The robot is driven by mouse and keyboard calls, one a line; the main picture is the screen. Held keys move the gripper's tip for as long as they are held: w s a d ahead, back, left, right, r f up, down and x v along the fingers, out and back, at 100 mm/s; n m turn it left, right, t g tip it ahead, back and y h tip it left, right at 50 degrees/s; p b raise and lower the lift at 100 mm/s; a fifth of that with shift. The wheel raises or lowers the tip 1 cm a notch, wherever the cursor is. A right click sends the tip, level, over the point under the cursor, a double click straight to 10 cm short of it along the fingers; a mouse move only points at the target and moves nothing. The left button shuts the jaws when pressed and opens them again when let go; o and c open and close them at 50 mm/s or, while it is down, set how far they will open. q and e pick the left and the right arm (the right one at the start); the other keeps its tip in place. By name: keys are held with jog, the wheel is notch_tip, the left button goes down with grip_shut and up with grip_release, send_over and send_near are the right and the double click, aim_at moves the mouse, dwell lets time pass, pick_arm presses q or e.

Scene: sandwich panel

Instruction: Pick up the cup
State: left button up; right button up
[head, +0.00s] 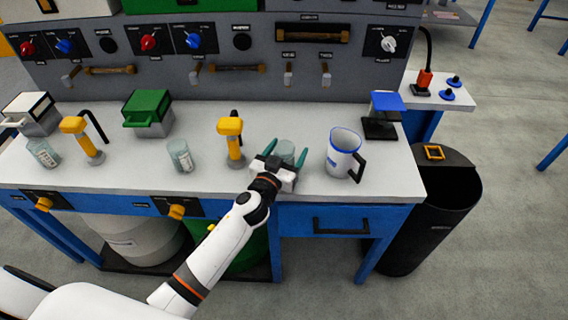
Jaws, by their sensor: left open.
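A white cup (342,155) with a blue rim and a black handle stands upright on the white counter, at the right. Its handle points right. My left gripper (286,152) is left of the cup and apart from it, low over the counter's front part. Its teal fingers are spread open. A clear glass jar (287,147) shows between or just beyond the fingers, partly hidden by the gripper; I cannot tell if they touch it. My right gripper is not in view.
Yellow dispensers (230,127) and another glass jar (180,156) stand left of my gripper. A green box (147,108) is farther back. A black stand with a blue top (386,101) is behind the cup. A black bin (432,215) stands beyond the counter's right end.

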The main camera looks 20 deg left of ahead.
pick_arm(q)
jog(key=c, duration=1.1)
